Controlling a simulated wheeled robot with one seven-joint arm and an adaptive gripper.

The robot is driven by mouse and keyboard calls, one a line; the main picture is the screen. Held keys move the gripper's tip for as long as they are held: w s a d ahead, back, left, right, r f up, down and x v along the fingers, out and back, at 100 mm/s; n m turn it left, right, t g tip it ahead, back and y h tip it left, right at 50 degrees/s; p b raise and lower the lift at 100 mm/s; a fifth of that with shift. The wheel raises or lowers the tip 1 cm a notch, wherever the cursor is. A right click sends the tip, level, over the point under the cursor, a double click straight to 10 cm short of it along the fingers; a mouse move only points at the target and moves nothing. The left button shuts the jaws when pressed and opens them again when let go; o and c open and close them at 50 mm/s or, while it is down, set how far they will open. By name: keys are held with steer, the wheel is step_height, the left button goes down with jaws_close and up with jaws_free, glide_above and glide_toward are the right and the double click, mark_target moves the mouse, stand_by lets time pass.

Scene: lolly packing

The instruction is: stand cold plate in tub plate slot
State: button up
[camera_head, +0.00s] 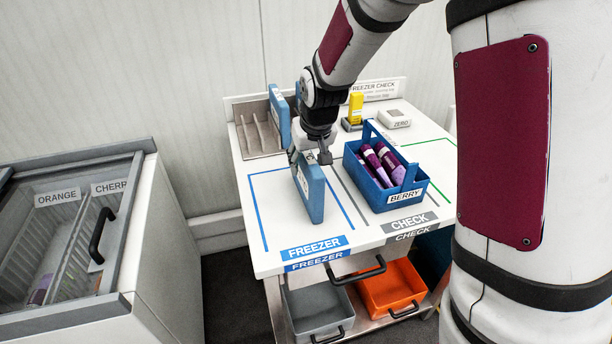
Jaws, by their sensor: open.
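A blue cold plate (314,196) with a white label on its left face is upright over the FREEZER area of the table. Whether its lower edge touches the table is hard to tell. My gripper (308,160) is open at the plate's upper edge, partly hiding it. The blue tub (409,189), labelled BERRY, stands to the right in the CHECK area with several purple lollies (378,163) inside. Its plate slot cannot be made out. Another blue plate (279,112) stands in the rack at the back left, with more blue partly behind my arm.
The white table (268,262) has bare room around the plate. The rack (259,137) is behind it. A yellow device (355,106) and a ZERO scale (395,119) are at the back. A freezer (150,245) stands left; grey (318,310) and orange (393,288) bins are below.

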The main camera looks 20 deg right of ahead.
steer(key=shift+p+x, duration=0.3)
steer(key=shift+x, duration=2.35)
steer(key=shift+s+d+f, duration=0.1)
steer(key=shift+s+d, duration=0.05)
steer(key=shift+s, duration=0.05)
jaws_close()
steer(key=shift+w, duration=0.1)
